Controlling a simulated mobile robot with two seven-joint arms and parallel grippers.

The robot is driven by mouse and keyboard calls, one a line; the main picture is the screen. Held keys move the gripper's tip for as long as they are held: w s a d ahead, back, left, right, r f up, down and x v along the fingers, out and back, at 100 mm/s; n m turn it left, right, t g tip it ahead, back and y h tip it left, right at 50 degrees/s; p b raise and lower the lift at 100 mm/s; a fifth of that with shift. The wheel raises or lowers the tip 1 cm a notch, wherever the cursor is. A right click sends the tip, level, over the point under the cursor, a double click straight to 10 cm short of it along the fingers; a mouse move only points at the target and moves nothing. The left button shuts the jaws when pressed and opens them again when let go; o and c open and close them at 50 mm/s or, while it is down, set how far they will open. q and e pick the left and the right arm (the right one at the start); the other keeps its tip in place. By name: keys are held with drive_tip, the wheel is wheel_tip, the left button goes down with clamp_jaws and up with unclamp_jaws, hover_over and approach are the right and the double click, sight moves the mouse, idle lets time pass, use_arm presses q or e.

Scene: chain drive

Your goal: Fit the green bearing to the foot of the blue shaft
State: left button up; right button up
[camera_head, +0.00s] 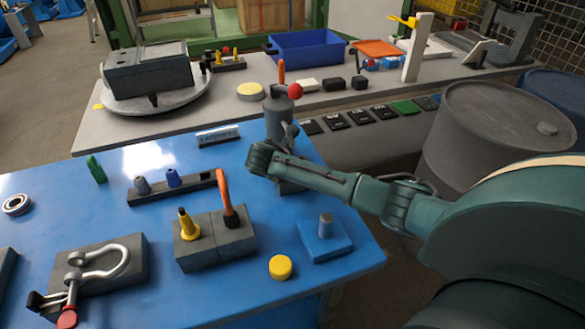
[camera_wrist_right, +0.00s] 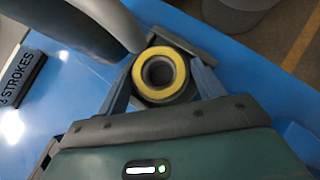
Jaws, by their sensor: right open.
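A small green piece (camera_head: 96,168) stands at the left of the blue table in the head view; I cannot make out a bore in it. A small blue peg (camera_head: 173,178), the only blue upright piece I can pick out as a shaft, stands in a dark block beside a grey peg. My right gripper (camera_wrist_right: 163,72) is open in the right wrist view, its fingers on either side of a yellow ring (camera_wrist_right: 158,54) with a dark hole. I cannot tell whether they touch it. In the head view my right arm reaches in beside a grey cylinder. My left gripper is out of view.
The grey cylinder (camera_head: 279,118) with a red knob stands close to my right arm. A yellow cone and orange handle rise from a dark block (camera_head: 216,243). A blue plate with a grey peg (camera_head: 325,240) and a yellow disc (camera_head: 280,267) lie near the table's front right.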

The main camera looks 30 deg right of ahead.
drive_tip(key=c, duration=0.9)
drive_tip(key=shift+o, duration=0.2)
drive_tip(key=shift+w+r, duration=0.1)
